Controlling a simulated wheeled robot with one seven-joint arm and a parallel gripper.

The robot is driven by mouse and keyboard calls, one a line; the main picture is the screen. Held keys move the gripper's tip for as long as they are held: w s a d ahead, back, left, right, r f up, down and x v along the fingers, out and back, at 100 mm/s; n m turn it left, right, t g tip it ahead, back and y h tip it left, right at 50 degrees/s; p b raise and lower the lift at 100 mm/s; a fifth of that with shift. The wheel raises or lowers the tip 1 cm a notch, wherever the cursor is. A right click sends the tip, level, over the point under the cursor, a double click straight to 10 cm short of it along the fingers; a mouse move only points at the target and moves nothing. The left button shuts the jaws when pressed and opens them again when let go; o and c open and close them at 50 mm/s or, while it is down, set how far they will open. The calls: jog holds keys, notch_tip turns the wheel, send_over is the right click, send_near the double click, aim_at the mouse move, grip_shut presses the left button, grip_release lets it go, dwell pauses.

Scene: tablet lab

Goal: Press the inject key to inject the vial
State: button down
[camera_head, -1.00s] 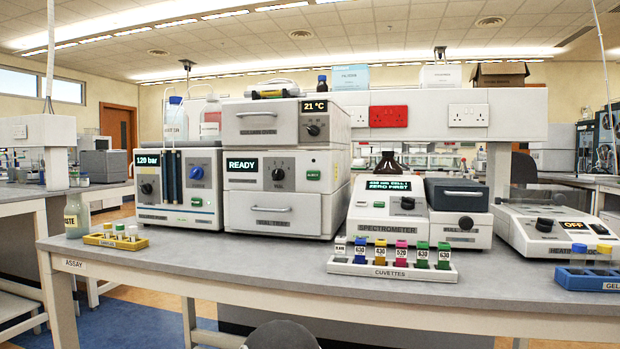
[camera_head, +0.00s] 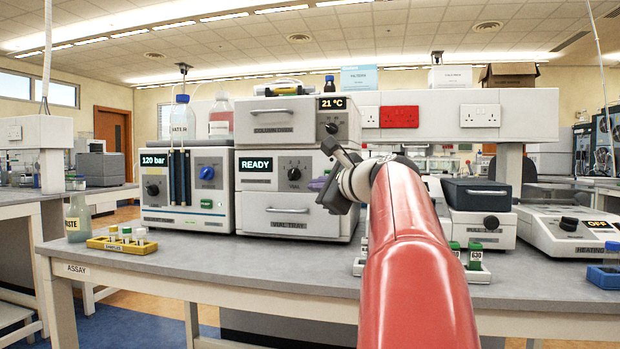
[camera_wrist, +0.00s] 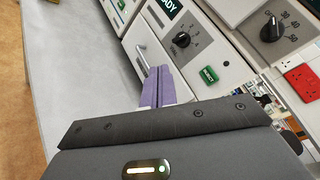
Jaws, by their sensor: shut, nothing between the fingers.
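The inject key is a green button (camera_wrist: 209,75) on the light front panel of the injector in the wrist view. In the head view my gripper hides it. The injector's display (camera_head: 256,164) reads READY and its black knob (camera_head: 294,174) is beside it; the knob also shows in the wrist view (camera_wrist: 182,39). The vial tray drawer (camera_head: 290,213) below looks shut. My gripper (camera_head: 318,184) is in front of the injector's right side. Its purple fingers (camera_wrist: 158,74) are together and empty, left of the inject key in the wrist view, apart from it.
The oven (camera_head: 285,120) sits on top of the injector. The pump (camera_head: 187,190) stands to the left. The samples rack (camera_head: 122,245) and waste bottle (camera_head: 77,218) are at the bench's left. My red arm hides much of the spectrometer and cuvette rack. The bench front (camera_head: 230,262) is clear.

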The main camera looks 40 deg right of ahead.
jog(key=shift+d+r+m+t, duration=0.3)
jog(key=shift+d+r+m, duration=0.3)
jog(key=shift+d, duration=0.3)
jog(key=w+d+p, duration=0.4)
jog(key=w+d, duration=0.1)
jog(key=d, duration=0.1)
jog(key=shift+w+d, duration=0.3)
jog(key=shift+d, duration=0.05)
dwell(1.6)
jog(key=shift+w+d, duration=0.3)
